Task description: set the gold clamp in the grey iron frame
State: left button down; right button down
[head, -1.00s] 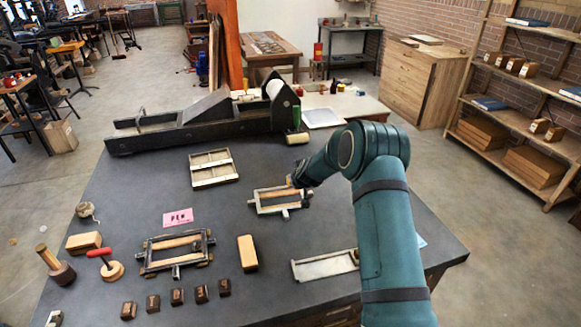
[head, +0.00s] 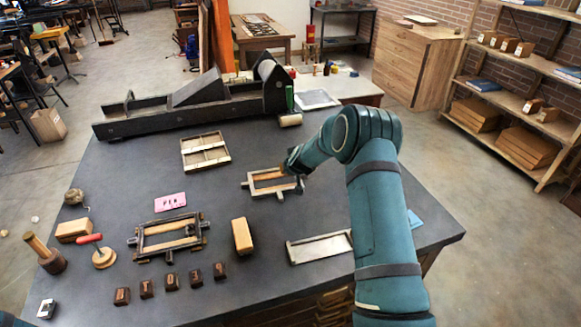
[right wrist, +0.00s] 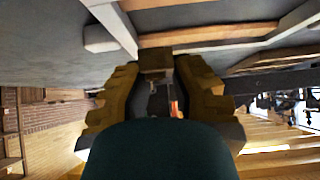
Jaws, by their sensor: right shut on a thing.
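The grey iron frame (head: 259,190) lies on the dark table, with wooden bars inside it. My right gripper (right wrist: 155,78) is at the frame's far right corner in the head view, where my own arm hides its fingertips. In the right wrist view its two fingers are closed around a small brownish-gold block, which looks like the gold clamp (right wrist: 154,58). The clamp is close to the grey frame (right wrist: 112,27) there; I cannot tell whether it touches or is seated. My left gripper is not in view.
A darker frame (head: 146,256) with wooden bars lies at left, near a wooden block (head: 242,236) and a pink card (head: 170,202). Several dark type blocks line the front. A shallow wooden tray (head: 187,160), a long press (head: 165,119) and a pale metal tray (head: 320,248) surround the grey frame.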

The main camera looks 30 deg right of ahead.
jog(key=shift+s+b, duration=0.15)
jog(key=shift+b, duration=0.3)
dwell(1.5)
jog(key=shift+f+b, duration=0.8)
jog(key=shift+b, duration=0.1)
dwell(0.3)
jog(key=c, duration=0.9)
grip_release()
jog(key=shift+o, duration=0.2)
jog(key=shift+r+p, duration=2)
jog(key=shift+r, duration=1)
